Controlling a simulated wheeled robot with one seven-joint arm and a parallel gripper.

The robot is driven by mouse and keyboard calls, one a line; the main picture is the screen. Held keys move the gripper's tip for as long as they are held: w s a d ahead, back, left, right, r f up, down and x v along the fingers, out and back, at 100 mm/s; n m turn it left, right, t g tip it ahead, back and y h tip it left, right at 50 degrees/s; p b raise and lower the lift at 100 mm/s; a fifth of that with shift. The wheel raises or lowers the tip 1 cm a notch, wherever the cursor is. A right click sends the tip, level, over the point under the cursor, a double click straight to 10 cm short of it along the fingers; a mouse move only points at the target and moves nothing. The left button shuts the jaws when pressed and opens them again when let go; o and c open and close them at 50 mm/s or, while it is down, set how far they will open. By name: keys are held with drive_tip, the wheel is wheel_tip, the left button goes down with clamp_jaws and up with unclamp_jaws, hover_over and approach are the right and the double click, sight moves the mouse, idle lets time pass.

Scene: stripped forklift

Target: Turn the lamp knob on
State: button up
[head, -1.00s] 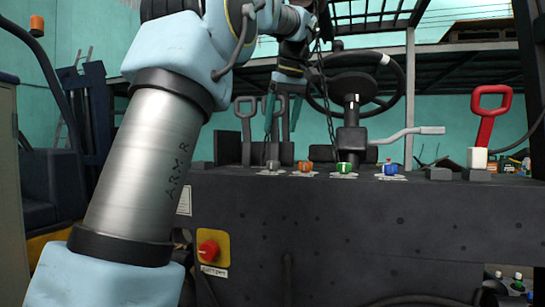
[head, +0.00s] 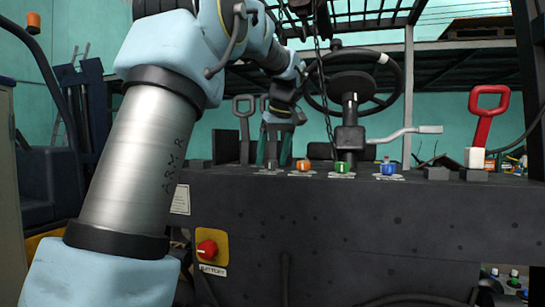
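A row of small knobs sits on top of the dark panel: an orange knob (head: 303,166), a green knob (head: 342,168), a blue knob (head: 387,168) and a grey one at the left end, now mostly hidden by my gripper. No readable marking shows which is the lamp knob. My gripper (head: 274,160) points down at the left end of the row, its teal fingers apart, tips close to the grey knob's place. I cannot tell whether they touch it.
A red battery knob (head: 207,249) sits on a yellow plate on the panel front. A steering wheel (head: 352,82), a hanging chain (head: 322,90), grey levers (head: 244,125) and a red-handled lever (head: 488,120) stand around the row.

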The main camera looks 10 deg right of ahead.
clamp_jaws()
idle(0.4)
drive_tip(key=m, duration=0.2)
drive_tip(key=m+h, duration=0.1)
drive_tip(key=m, duration=0.1)
drive_tip(key=m+h, duration=0.1)
drive_tip(key=shift+a+r+m, duration=0.1)
drive_tip(key=shift+a+m, duration=0.15)
drive_tip(key=shift+m, duration=0.15)
drive_tip(key=m+h, duration=0.1)
drive_tip(key=m, duration=0.2)
drive_tip(key=m+h+p, duration=0.1)
drive_tip(key=m, duration=0.1)
drive_tip(key=shift+w+m+g, duration=0.1)
drive_tip(key=shift+m+g, duration=0.3)
drive_tip(key=shift+m, duration=0.3)
drive_tip(key=shift+o, duration=0.2)
unclamp_jaws()
